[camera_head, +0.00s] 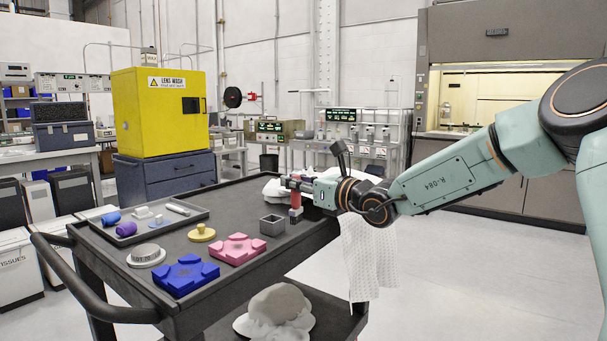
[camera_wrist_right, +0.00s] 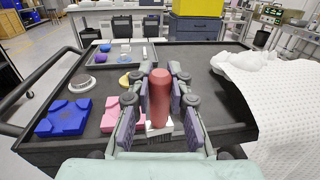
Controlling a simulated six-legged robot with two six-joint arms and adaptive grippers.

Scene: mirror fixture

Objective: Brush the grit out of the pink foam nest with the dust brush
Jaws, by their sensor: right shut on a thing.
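The pink foam nest (camera_head: 237,249) lies on the dark cart top, right of a blue foam nest (camera_head: 184,275). Its middle looks slightly darker; I cannot make out separate grit. My right gripper (camera_head: 294,186) is shut on the red handle of the dust brush (camera_head: 296,201), held upright above the cart, right of and beyond the pink nest. In the right wrist view the red handle (camera_wrist_right: 160,98) stands between the fingers. The pale brush foot shows below it, and the pink nest (camera_wrist_right: 109,118) is partly hidden by a finger. My left gripper is not in view.
A grey open box (camera_head: 272,226) stands between brush and pink nest. A yellow knobbed piece (camera_head: 201,233) and a grey round part (camera_head: 146,254) are nearby. A tray (camera_head: 105,231) holds blue and purple rolls. White cloth (camera_head: 370,255) hangs over the right edge.

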